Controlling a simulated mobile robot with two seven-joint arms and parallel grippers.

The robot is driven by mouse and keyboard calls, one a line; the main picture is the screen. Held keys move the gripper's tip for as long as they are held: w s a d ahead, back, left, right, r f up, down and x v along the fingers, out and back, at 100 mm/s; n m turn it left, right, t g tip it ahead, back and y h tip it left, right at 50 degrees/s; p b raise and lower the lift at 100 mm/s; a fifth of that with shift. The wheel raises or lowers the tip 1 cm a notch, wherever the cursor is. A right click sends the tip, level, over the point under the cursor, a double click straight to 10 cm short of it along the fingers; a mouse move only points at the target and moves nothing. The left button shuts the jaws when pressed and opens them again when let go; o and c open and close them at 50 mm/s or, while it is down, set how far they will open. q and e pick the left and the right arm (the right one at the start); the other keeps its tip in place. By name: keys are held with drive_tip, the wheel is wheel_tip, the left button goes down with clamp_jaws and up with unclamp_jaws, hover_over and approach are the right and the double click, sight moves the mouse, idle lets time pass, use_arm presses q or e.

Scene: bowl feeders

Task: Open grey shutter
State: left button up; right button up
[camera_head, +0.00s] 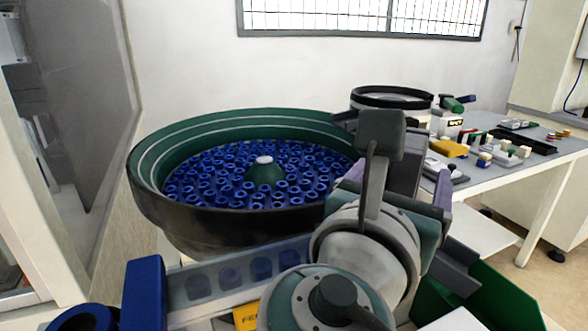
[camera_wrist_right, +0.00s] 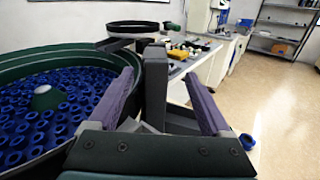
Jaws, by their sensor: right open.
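A grey upright plate (camera_wrist_right: 154,88), which looks like the grey shutter, stands by the feeder bowl's right side in the right wrist view. A grey chute (camera_wrist_right: 185,122) lies beside it. My right gripper (camera_wrist_right: 160,76) is open, with its two purple-padded fingers on either side of the plate. I cannot tell whether either finger touches it. In the head view my right gripper (camera_head: 400,178) is at the bowl's right edge, and my wrist hides most of the plate. My left gripper is not in view.
The green-rimmed bowl (camera_head: 150,165) holds many blue rings. A clear-sided track (camera_head: 212,272) with blue parts runs below it. A green bin (camera_head: 495,300) is at lower right. A second bowl (camera_head: 390,97) and a cluttered table (camera_head: 545,165) stand behind. A blue ring (camera_wrist_right: 247,141) shows at right.

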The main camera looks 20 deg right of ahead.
sight(411, 146)
drive_tip(key=shift+w+a+f+n, duration=0.1)
drive_tip(key=shift+w+f+n, duration=0.2)
drive_tip(key=shift+w+n, duration=0.15)
drive_tip(key=b+x, duration=0.1)
drive_tip(key=x, duration=0.8)
drive_tip(key=shift+w+d+r, duration=0.2)
drive_tip(key=shift+w+d, duration=0.05)
clamp_jaws()
idle(0.3)
